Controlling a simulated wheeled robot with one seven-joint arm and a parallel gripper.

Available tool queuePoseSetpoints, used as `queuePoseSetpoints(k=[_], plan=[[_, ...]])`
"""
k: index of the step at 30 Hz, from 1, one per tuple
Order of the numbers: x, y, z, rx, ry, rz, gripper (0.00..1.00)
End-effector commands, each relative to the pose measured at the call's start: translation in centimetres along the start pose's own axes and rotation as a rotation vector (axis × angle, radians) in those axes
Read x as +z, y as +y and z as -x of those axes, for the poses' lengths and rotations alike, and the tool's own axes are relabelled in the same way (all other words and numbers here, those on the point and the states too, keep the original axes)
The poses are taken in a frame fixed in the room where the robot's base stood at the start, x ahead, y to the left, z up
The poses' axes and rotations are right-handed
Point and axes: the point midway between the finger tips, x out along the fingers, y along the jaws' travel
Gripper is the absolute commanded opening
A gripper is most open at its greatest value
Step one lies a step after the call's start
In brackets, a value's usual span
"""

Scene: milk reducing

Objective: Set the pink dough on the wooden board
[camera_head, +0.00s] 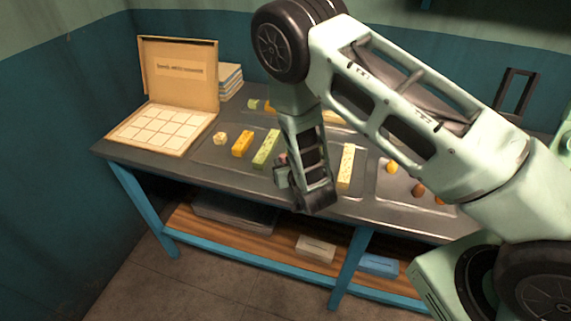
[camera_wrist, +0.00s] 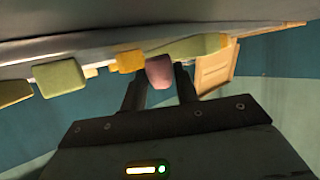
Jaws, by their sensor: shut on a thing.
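The pink dough (camera_wrist: 160,72) is a small rounded piece between the two dark fingers of my gripper (camera_wrist: 158,88) in the wrist view. My gripper is shut on it. In the head view my gripper (camera_head: 281,174) is at the front half of the grey table, and only a small pink bit of the dough (camera_head: 283,158) shows beside it. A tan, wood-like board marked with pale squares (camera_head: 154,129) lies at the table's left end, with an upright lettered panel (camera_head: 180,75) behind it. My gripper is to the right of this board and apart from it.
A yellow block (camera_head: 242,144), a green block (camera_head: 266,149) and a long pale bar (camera_head: 346,166) lie on the table (camera_head: 215,168). A small cream piece (camera_head: 219,138) lies near the board. Round yellow and brown pieces are at right. A stack of books (camera_head: 230,81) stands behind.

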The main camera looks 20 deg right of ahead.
Motion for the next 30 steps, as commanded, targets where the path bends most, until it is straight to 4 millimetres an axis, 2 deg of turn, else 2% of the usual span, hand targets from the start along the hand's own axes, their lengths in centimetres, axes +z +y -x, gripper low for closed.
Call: queuePoseSetpoints(k=[5, 16, 17, 19, 30], plan=[[1.3, 0.0, -0.5, -0.001, 0.0, 0.001, 0.08], [1.7, 0.0, -0.7, 0.0, 0.001, 0.0, 0.08], [1.7, 0.0, -0.7, 0.0, 0.001, 0.0, 0.33], [1.6, 0.0, -0.6, 0.0, 0.001, 0.0, 0.52], [1.1, 0.0, -0.5, -0.001, 0.001, 0.0, 0.52]])
